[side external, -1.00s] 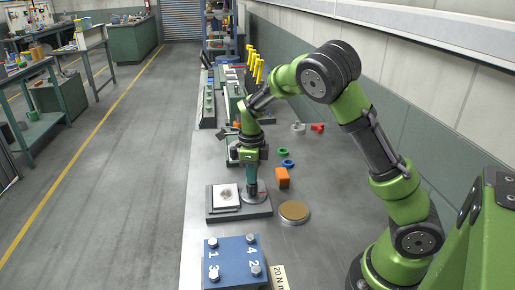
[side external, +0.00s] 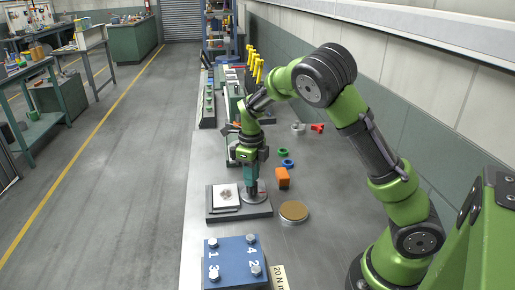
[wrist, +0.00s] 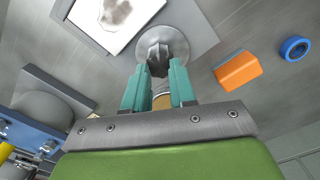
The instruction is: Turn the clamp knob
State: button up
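The clamp knob (wrist: 157,56) is a dark, angular piece standing over a round grey flange (wrist: 162,36) on a dark base plate. The flange also shows in the side view (side external: 254,198), where my gripper (side external: 250,186) covers most of the knob. My gripper points down with its teal fingers just above the flange. In the wrist view, its two fingertips (wrist: 159,70) are apart, one on each side of the knob's near part, with a gap between them. I cannot tell whether either finger touches the knob.
A white plate with a dark stain (side external: 226,195) lies beside the flange. An orange block (side external: 283,178), a blue ring (side external: 288,163) and a tan-topped disc (side external: 294,211) lie to the right. A blue numbered block with bolts (side external: 233,260) is in front.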

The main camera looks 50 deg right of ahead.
jog(key=shift+r, duration=0.15)
jog(key=shift+r, duration=0.8)
notch_tip(320, 180, up, 6)
dwell(0.4)
jog(key=shift+o, duration=0.4)
